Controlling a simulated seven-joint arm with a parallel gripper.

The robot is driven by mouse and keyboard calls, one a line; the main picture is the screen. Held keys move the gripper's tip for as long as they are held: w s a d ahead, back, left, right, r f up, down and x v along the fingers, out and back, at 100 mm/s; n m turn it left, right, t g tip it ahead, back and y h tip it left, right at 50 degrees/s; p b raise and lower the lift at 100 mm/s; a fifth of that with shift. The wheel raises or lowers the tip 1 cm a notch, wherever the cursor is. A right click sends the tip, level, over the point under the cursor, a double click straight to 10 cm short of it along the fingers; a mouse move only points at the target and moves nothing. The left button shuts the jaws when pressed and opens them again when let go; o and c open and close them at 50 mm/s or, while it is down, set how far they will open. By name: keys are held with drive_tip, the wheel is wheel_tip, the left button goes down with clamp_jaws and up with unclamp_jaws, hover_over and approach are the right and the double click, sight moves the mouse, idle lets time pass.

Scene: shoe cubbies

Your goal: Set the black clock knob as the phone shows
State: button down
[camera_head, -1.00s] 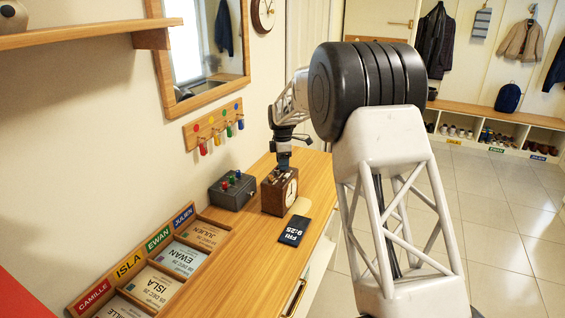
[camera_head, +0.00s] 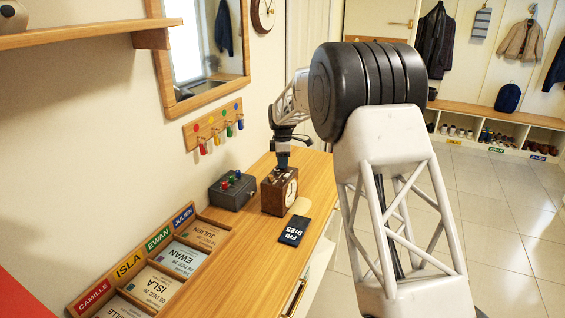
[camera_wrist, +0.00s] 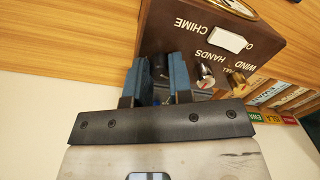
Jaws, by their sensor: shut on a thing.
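The brown clock box (camera_head: 271,198) stands on the wooden table, its white dial (camera_head: 291,188) facing right; its hands are too small to read surely. In the wrist view the clock's top (camera_wrist: 205,30) carries the words CHIME, HANDS and WIND, a white switch (camera_wrist: 229,43), a silver knob (camera_wrist: 205,75) and a brass knob (camera_wrist: 238,87). My gripper (camera_head: 283,164) is above the clock; its blue fingers (camera_wrist: 163,72) are shut around the black knob (camera_wrist: 158,66), which is mostly hidden between them. The phone (camera_head: 294,231) lies in front of the clock and reads FRI 9:25.
A dark grey box (camera_head: 232,192) with coloured knobs stands left of the clock. A wooden tray of name cards (camera_head: 215,224) lies along the wall. Coloured hooks (camera_head: 214,126) hang above. The table's front part (camera_head: 240,270) is clear.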

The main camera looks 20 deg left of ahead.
drive_tip(key=m, duration=0.7)
drive_tip(key=shift+m, duration=0.3)
drive_tip(key=m, duration=0.4)
drive_tip(key=shift+m+y, duration=0.3)
drive_tip(key=m, duration=0.3)
drive_tip(key=shift+m, duration=0.3)
drive_tip(key=m, duration=0.3)
drive_tip(key=shift+r+m, duration=0.1)
drive_tip(key=shift+m, duration=0.2)
drive_tip(key=m, duration=0.3)
drive_tip(key=shift+m+t, duration=0.3)
drive_tip(key=m, duration=0.3)
drive_tip(key=shift+m, duration=2.3)
